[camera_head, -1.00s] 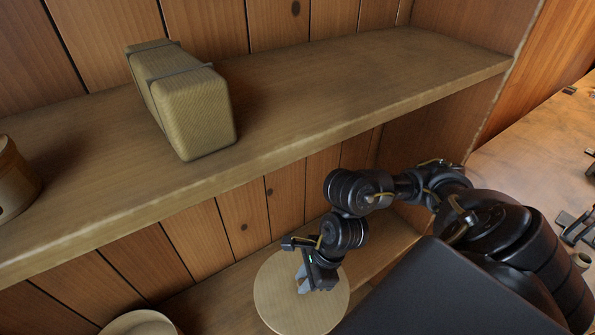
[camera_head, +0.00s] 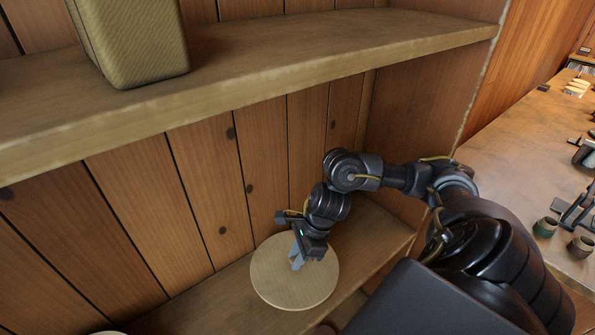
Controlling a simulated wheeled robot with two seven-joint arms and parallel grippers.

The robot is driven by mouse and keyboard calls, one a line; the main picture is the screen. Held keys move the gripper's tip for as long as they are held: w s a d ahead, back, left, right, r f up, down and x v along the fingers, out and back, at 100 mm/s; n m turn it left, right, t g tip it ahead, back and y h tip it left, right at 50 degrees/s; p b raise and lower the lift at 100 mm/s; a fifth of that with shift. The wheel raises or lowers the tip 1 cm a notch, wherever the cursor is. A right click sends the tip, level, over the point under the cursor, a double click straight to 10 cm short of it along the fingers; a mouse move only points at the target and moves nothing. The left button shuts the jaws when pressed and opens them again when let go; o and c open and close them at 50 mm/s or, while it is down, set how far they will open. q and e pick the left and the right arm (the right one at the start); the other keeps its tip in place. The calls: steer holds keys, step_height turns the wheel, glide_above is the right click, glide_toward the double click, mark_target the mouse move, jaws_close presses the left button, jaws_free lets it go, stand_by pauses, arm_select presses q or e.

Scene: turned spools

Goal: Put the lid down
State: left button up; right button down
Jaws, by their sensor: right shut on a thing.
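The lid (camera_head: 276,284) is a round, flat, pale wooden disc low in the head view. It is over or on the lower shelf, near the shelf's right end; I cannot tell whether it touches the board. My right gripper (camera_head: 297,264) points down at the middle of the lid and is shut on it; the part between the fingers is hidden. My left gripper is not in view.
The lower shelf (camera_head: 365,240) has bare board right of the lid. A pale round rim (camera_head: 106,333) shows at the bottom edge. A workbench (camera_head: 525,165) with small cups stands right.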

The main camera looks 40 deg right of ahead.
steer(key=shift+w+d+f, duration=0.4)
steer(key=shift+f, duration=0.3)
step_height(320, 180, down, 3)
steer(key=shift+d+r+p, duration=0.1)
steer(key=shift+p, duration=0.55)
steer(key=shift+w+f, duration=0.1)
steer(key=shift+f, duration=0.15)
steer(key=shift+f+b, duration=0.2)
steer(key=shift+b, duration=0.15)
steer(key=c, duration=1.3)
jaws_free()
steer(key=shift+r, duration=0.1)
